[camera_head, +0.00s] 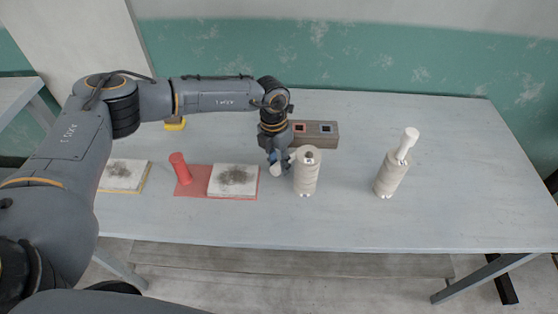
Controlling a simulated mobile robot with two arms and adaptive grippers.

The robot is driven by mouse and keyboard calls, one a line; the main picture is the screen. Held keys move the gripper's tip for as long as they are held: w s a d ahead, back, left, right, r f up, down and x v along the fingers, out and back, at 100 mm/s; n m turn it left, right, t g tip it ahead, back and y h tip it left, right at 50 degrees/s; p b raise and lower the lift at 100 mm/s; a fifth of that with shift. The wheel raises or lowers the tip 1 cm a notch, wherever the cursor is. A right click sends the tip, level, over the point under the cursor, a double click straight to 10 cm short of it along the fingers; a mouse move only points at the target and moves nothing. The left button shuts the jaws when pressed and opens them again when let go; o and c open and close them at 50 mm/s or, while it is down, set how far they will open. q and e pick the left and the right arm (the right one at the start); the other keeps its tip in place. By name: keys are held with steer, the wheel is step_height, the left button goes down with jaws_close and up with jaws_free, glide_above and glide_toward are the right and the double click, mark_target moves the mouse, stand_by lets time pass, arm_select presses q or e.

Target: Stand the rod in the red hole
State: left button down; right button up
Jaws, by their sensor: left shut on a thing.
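A grey-brown block (318,140) lies toward the back of the table. It has a red-rimmed square hole (300,127) on its left and a dark blue-rimmed hole (326,128) beside it. My left gripper (281,162) is in front of the block, pointing down, shut on a pale thing, most of which the fingers hide. I cannot tell for sure whether that is the rod. My right gripper is not in view.
A second ringed cylinder (389,178) stands at right, a white round-ended piece (407,142) slanting from its top. A red cylinder (180,168) and white gritty slab (233,180) are on a red mat (195,189). Another slab (122,175) lies left. The table's right side is clear.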

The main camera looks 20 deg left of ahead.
arm_select(q)
steer(key=shift+f, duration=0.1)
steer(key=shift+f, duration=0.15)
steer(key=c, duration=1)
jaws_free()
steer(key=shift+c, duration=0.2)
steer(key=shift+r, duration=0.2)
